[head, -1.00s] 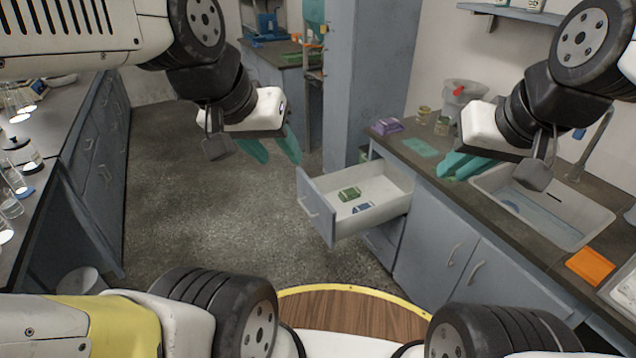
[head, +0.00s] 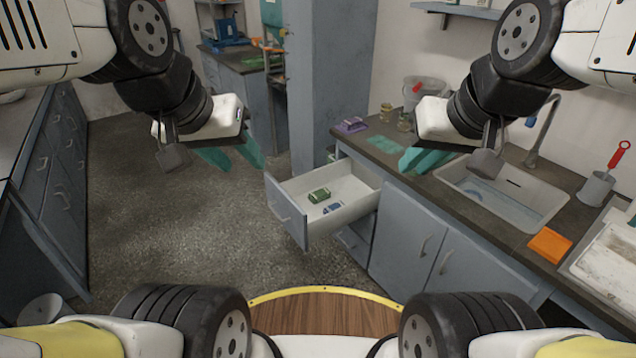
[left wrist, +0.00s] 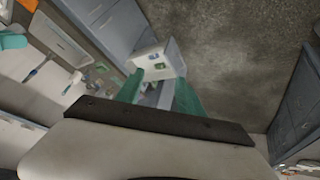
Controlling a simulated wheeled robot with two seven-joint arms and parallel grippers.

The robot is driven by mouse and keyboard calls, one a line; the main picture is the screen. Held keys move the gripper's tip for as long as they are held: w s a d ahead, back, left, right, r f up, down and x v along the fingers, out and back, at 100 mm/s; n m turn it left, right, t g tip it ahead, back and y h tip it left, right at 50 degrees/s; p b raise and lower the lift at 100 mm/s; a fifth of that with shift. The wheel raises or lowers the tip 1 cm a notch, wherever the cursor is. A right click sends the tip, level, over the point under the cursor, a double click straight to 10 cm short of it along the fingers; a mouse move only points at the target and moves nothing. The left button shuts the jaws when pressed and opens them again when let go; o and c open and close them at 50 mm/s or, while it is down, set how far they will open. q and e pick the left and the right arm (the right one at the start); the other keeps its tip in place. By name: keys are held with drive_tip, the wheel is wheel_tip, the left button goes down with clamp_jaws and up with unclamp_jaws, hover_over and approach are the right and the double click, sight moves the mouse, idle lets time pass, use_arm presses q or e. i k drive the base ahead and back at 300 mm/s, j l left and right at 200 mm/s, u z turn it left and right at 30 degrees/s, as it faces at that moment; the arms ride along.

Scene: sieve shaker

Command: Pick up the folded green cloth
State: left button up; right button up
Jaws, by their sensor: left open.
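A flat teal-green piece (head: 384,144), which looks like the folded green cloth, lies on the dark counter behind the open drawer. My left gripper (head: 232,158) is open and empty in the air over the floor, left of the drawer and well apart from the cloth. Its two teal fingers also show in the left wrist view (left wrist: 160,95), spread apart with the drawer seen beyond them. My right gripper (head: 424,161) is over the counter edge near the sink, to the right of the cloth in the picture. Its fingers overlap, so its opening is unclear.
The open drawer (head: 293,222) juts out below the counter and holds a green pack (head: 319,195) and a blue one (head: 332,208). A purple box (head: 350,125) and jars stand near the cloth. The sink (head: 505,195) and an orange piece (head: 550,243) are to the right.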

sight(315, 197)
drive_tip(key=i+l, duration=0.2)
drive_tip(key=i, duration=0.3)
drive_tip(key=i+l, duration=0.15)
drive_tip(key=i, duration=0.3)
drive_tip(key=i+l, duration=0.2)
drive_tip(key=i, duration=0.3)
drive_tip(key=j+u, duration=0.05)
